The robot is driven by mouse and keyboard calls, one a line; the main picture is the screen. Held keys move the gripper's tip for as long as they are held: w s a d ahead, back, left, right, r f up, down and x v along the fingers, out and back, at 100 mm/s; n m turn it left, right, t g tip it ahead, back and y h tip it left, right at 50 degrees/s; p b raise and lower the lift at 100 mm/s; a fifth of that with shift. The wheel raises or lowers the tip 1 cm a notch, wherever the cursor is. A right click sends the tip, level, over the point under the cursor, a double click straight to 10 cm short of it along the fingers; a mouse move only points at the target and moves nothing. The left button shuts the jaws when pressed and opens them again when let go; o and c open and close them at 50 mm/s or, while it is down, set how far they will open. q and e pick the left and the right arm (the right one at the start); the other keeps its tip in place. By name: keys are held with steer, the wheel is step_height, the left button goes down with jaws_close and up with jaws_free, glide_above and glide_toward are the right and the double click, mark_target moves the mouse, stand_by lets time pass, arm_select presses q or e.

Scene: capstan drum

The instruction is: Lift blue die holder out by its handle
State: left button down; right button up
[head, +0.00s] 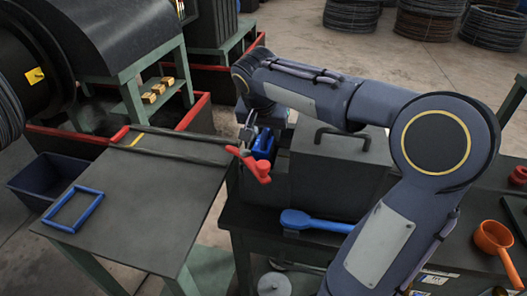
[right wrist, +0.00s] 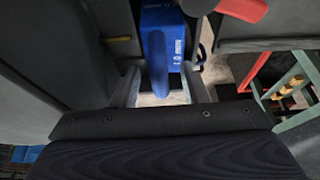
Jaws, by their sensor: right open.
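The blue die holder (head: 263,143) sits in the narrow gap beside the dark box, partly hidden by my right arm and a red handle. In the right wrist view the die holder (right wrist: 165,25) shows white lettering, and its blue handle (right wrist: 157,65) points toward my gripper. My right gripper (right wrist: 161,88) is open, with one pale finger on each side of the handle. Whether either finger touches it cannot be told. In the head view the right gripper (head: 249,132) is small, just above the die holder. My left gripper is not in view.
A red lever (head: 258,170) stands close to the die holder, and the dark lidded box (head: 340,165) is on its right. A blue ladle-like tool (head: 315,221) lies in front of the box. The dark table (head: 150,210) at left holds a blue frame (head: 73,209) and is otherwise mostly clear.

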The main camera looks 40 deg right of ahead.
jaws_close()
steer(key=shift+r, duration=0.15)
